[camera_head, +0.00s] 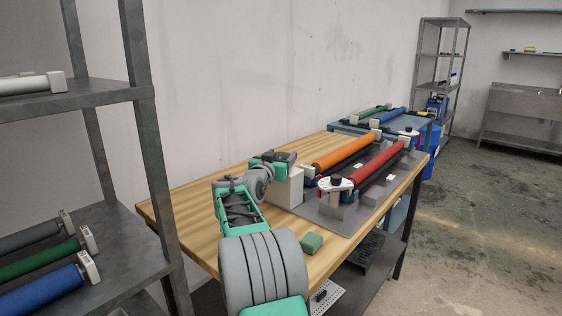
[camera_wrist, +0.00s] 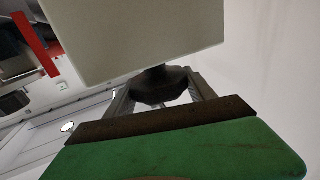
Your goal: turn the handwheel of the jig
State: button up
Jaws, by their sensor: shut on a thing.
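The jig (camera_head: 325,217) is a grey plate on the wooden bench, bearing an orange roller (camera_head: 342,152) and a red roller (camera_head: 380,164). A pale box (camera_head: 287,188) stands at its left end. My gripper (camera_head: 279,166) is at the top of this box. In the wrist view, the dark faceted handwheel (camera_wrist: 158,88) sticks out of the pale box (camera_wrist: 130,35) on a short stem. My gripper (camera_wrist: 162,97) has its grey fingers on both sides of the handwheel and is shut on it. In the head view my gripper hides the handwheel.
A small green block (camera_head: 312,243) lies on the bench (camera_head: 190,205) near its front edge. A metal shelf (camera_head: 100,95) with rollers stands close on the left. The wall is behind the bench. A blue-grey table (camera_head: 350,127) with more rollers stands beyond.

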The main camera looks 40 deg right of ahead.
jog(key=m+g+p, duration=0.1)
jog(key=g, duration=0.1)
jog(key=m+g+h+p, duration=0.1)
jog(key=m+g+p, duration=0.1)
jog(key=shift+w+r+g, duration=0.1)
jog(key=shift+r+g, duration=0.1)
jog(key=shift+g, duration=0.2)
jog(key=m+g+p, duration=0.2)
jog(key=p, duration=0.1)
jog(key=shift+g+h, duration=0.3)
jog(key=shift+g, duration=0.1)
jog(key=shift+f+g+p, duration=0.2)
jog(key=shift+g+p, duration=0.1)
jog(key=shift+p, duration=0.4)
jog(key=o, duration=1.4)
jog(key=shift+s+d+m, duration=0.1)
jog(key=shift+s+m, duration=0.1)
jog(key=shift+m, duration=0.1)
jog(key=shift+f+b, duration=0.2)
jog(key=shift+b, duration=0.6)
